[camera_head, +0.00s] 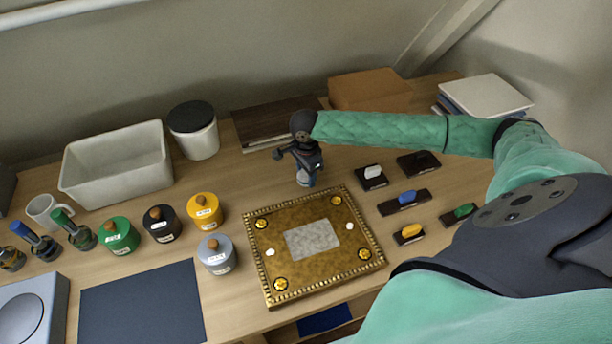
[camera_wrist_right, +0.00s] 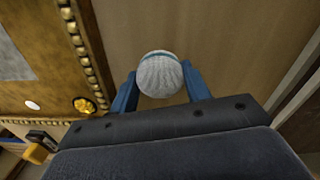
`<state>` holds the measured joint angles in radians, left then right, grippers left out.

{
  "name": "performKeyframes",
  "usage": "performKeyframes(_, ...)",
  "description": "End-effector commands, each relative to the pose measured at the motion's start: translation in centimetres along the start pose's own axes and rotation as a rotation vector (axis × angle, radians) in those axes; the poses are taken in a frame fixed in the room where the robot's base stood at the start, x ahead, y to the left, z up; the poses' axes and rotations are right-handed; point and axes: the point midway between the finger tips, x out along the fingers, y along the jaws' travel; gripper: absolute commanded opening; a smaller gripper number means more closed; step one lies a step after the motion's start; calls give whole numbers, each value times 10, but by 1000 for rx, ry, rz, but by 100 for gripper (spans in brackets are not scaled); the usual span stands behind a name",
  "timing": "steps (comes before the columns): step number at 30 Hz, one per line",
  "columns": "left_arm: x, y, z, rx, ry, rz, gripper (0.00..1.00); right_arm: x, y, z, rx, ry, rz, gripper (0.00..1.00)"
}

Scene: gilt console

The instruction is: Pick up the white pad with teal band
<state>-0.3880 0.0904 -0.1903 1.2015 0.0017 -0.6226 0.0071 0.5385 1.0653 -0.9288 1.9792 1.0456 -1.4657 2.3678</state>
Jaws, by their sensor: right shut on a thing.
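The white pad with teal band (camera_wrist_right: 160,77) is a round, pale, woven-looking piece with a thin teal edge. In the right wrist view it sits between the two blue fingers of my right gripper (camera_wrist_right: 160,88), which is shut on it. In the head view my right gripper (camera_head: 311,165) points down just behind the gilt panel, with the pad (camera_head: 304,180) at its tips. I cannot tell whether the pad touches the table. My left gripper is not in view.
The gilt panel (camera_head: 258,262) lies in front of the gripper. Several dark blocks with coloured tops, including a white one (camera_head: 373,171), are to the right. Coloured jars (camera_head: 205,211), a white bin (camera_head: 117,168) and a lidded canister (camera_head: 195,135) stand left. A cardboard box (camera_head: 368,90) is behind.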

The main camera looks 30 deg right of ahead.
Motion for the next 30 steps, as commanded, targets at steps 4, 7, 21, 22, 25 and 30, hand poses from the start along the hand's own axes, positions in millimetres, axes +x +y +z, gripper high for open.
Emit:
performKeyframes(4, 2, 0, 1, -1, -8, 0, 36, -4, 0, 0, 0, 0, -1, 26)
performKeyframes(7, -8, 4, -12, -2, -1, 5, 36, -12, 0, 0, -1, 0, -2, 26)
performKeyframes(21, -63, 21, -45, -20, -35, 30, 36, -68, 41, -32, 1, 4, 0, 26)
performKeyframes(22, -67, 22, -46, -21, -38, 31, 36, -71, 45, -35, 1, 3, 1, 26)
performKeyframes(25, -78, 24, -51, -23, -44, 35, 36, -80, 58, -44, 1, 4, 1, 26)
performKeyframes(30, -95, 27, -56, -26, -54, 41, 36, -94, 74, -57, 0, 3, 1, 26)
